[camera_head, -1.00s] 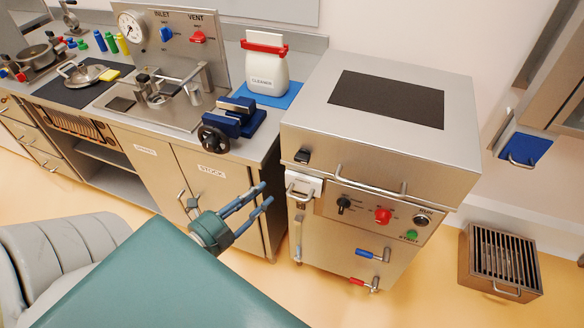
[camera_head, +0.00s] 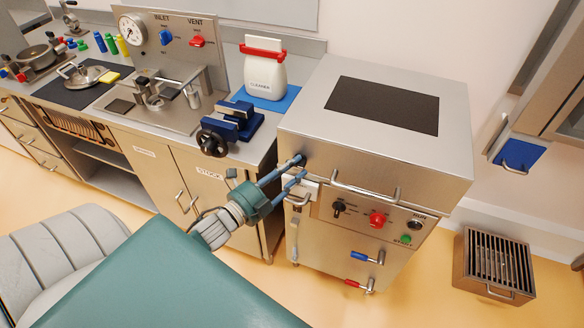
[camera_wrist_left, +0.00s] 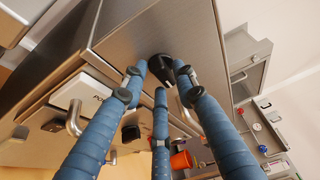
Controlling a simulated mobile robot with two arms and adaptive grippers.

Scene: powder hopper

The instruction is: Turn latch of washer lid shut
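The washer (camera_head: 340,225) is a steel cabinet with a closed lid (camera_head: 400,151) that has a dark window in its top. The dark latch is at the left of the lid's front face. In the head view it is mostly hidden behind my left gripper (camera_head: 298,168). In the left wrist view the black latch (camera_wrist_left: 160,68) lies just beyond and between my left fingertips (camera_wrist_left: 161,76). Those fingers are apart, around or just short of the latch; I cannot tell whether they touch it. My right gripper is out of view.
A bar handle (camera_head: 365,190) sticks out from the lid front beside my gripper. Below are a black knob (camera_head: 338,208), a red knob (camera_head: 377,220) and a green button (camera_head: 406,240). A counter with a blue vise (camera_head: 237,118) stands left. A slatted steel box (camera_head: 494,264) is on the floor right.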

